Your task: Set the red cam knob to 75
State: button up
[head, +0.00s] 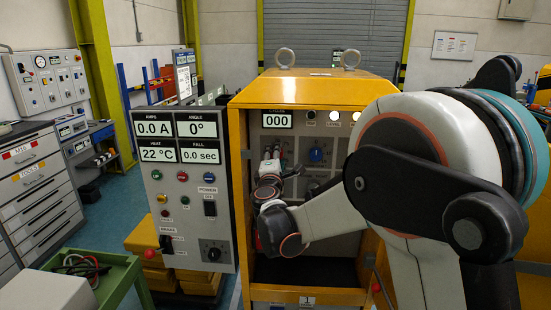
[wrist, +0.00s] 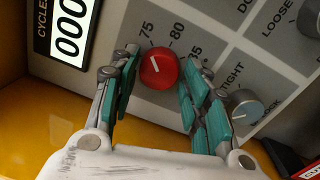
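The red cam knob (wrist: 158,70) is round with a short white pointer line. In the wrist view it sits on a grey panel below the printed marks 75, 80 and 85. Its line slants to the upper left, on the 75 side; I cannot tell the exact reading. My gripper (wrist: 158,62) has its teal-padded fingers on either side of the knob. They are spread about a knob's width, and narrow gaps seem to show beside it; firm contact is not visible. In the head view my gripper (head: 270,162) is inside the yellow cabinet, and I cannot make out the red knob there.
A blue-grey knob (wrist: 243,106) marked TIGHT and LOCK lies just right of my fingers. The CYCLES display (wrist: 70,30) reads 000. The yellow cabinet (head: 238,190) walls my arm in, and its open instrument door (head: 180,185) stands at the left. A blue knob (head: 317,154) is right of my gripper.

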dwell(0.3)
jog(key=s+a, duration=0.1)
jog(key=s, duration=1.1)
jog(key=shift+a+f, duration=0.35)
jog(key=shift+f, duration=0.05)
jog(key=shift+w, duration=0.1)
dwell(0.7)
